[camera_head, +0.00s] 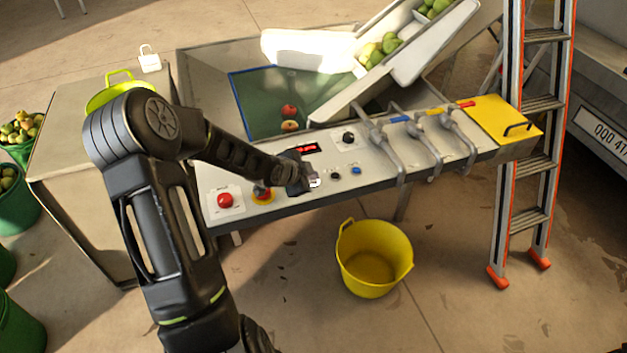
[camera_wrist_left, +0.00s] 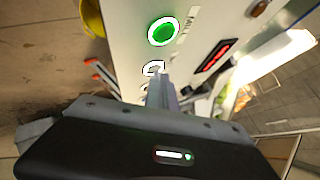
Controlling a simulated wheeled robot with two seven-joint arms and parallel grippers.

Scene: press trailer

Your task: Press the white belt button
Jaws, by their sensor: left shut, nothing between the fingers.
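The control panel (camera_head: 270,215) lies along the front of the press table. In the left wrist view, the white button (camera_wrist_left: 152,68) shows as a pale ring just past my left fingertips (camera_wrist_left: 162,88), which cover part of it. In the head view, my left gripper (camera_head: 312,183) reaches onto the panel from the left and hides most of that spot. My left gripper is shut and empty, its tips at or very close to the white button; I cannot tell whether they touch. My right gripper is not in view.
A lit green button (camera_wrist_left: 163,31) sits beside the white one. A black button (camera_head: 335,175), a blue button (camera_head: 356,170), a red display (camera_head: 307,148) and a red button (camera_head: 225,201) are close by. Grey levers (camera_head: 385,145) stand to the right, a yellow bucket (camera_head: 372,268) below.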

